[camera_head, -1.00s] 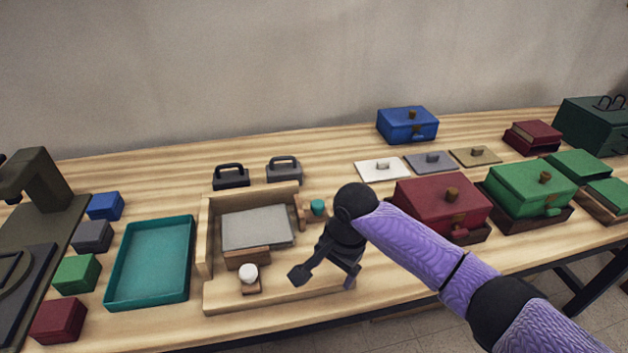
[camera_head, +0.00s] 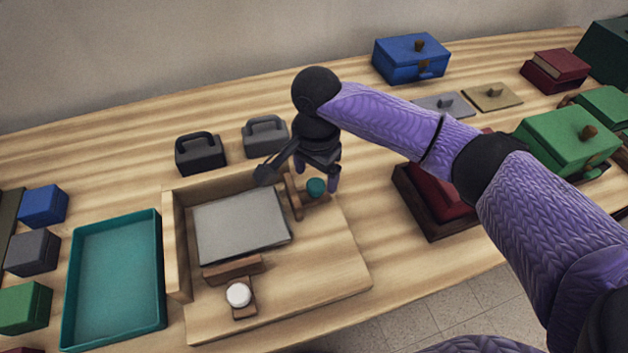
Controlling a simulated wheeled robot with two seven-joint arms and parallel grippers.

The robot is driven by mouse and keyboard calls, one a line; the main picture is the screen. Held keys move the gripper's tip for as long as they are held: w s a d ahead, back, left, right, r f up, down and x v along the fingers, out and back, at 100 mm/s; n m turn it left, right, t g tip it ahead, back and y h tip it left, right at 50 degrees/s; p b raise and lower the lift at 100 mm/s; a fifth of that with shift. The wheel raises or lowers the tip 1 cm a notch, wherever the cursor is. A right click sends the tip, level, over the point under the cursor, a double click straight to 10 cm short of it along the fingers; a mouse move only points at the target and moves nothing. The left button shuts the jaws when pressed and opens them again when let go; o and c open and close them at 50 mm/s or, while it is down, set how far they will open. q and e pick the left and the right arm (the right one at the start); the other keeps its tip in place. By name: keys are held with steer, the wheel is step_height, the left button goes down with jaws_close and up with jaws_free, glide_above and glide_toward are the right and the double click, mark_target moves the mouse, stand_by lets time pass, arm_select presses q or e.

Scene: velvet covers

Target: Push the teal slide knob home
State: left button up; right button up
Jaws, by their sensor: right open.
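The teal slide knob (camera_head: 316,186) sits on a small brown slide at the right side of a pale wooden fixture (camera_head: 325,262). A brown upright piece (camera_head: 293,197) stands just left of the knob. My right gripper (camera_head: 298,180) is open and empty, with its fingers spread wide. One fingertip is left of the knob near the fixture's back wall; the other is close behind and right of it. I cannot tell whether that finger touches the knob. My left gripper is not in view.
A grey plate (camera_head: 240,226) lies in the fixture, with a white knob (camera_head: 238,294) on a brown slide in front. Two dark handled blocks (camera_head: 200,153) stand behind. A teal tray (camera_head: 115,280) is at the left; a dark red box (camera_head: 440,195) is partly behind my arm.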

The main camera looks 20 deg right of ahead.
steer(key=shift+f, duration=1.15)
jaws_close()
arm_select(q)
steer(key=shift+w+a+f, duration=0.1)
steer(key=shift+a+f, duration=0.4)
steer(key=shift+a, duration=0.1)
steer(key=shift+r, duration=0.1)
